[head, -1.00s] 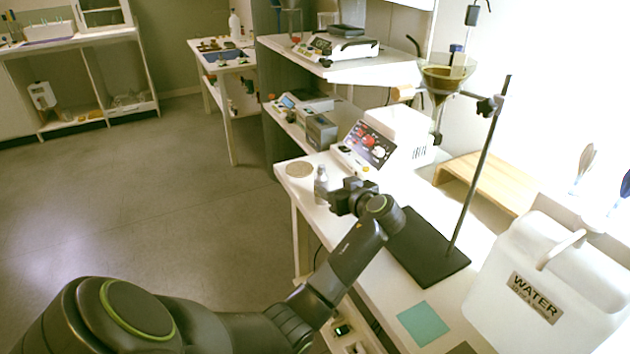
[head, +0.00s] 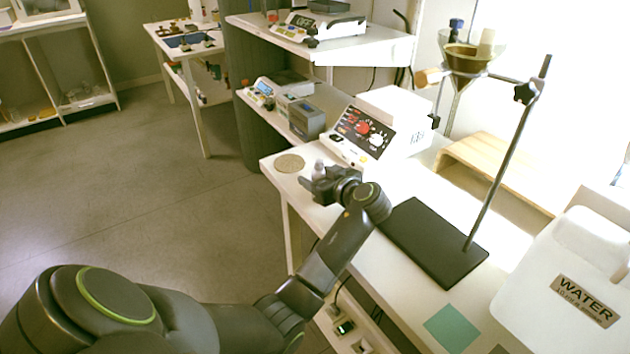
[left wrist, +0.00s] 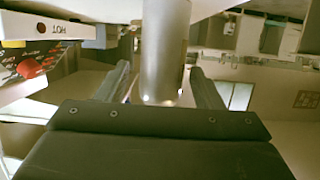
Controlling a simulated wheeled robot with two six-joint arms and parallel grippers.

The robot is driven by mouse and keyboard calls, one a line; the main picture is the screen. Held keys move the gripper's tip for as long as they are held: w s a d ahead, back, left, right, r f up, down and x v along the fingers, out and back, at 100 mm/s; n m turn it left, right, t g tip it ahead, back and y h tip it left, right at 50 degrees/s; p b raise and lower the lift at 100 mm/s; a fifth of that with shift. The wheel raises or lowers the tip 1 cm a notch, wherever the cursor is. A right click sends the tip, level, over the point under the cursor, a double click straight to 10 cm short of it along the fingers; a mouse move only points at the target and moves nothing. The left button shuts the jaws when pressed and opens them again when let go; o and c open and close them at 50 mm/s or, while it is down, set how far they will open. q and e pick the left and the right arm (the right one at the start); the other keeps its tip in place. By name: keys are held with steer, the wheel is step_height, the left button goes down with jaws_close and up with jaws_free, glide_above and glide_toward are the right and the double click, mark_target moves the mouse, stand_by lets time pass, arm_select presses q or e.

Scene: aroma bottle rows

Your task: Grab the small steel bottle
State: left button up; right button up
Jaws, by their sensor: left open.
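The small steel bottle (head: 319,169) stands on the white bench near its left edge. Its lower part is hidden behind my left gripper (head: 314,187) in the head view. In the left wrist view the bottle is a shiny grey cylinder (left wrist: 165,45) between the two fingers of my left gripper (left wrist: 163,82). The fingers are open, one on each side of it. A narrow gap shows beside the bottle, and I cannot tell whether either finger touches it. My right gripper is not in view.
A black stand base (head: 435,240) with a rod and funnel, and a white water canister (head: 570,275), stand to the right.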

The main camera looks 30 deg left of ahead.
arm_select(q)
steer(key=shift+s+d, duration=0.1)
steer(key=shift+c, duration=0.2)
steer(key=c, duration=1.1)
steer(key=shift+o, duration=0.2)
steer(key=shift+r, duration=0.1)
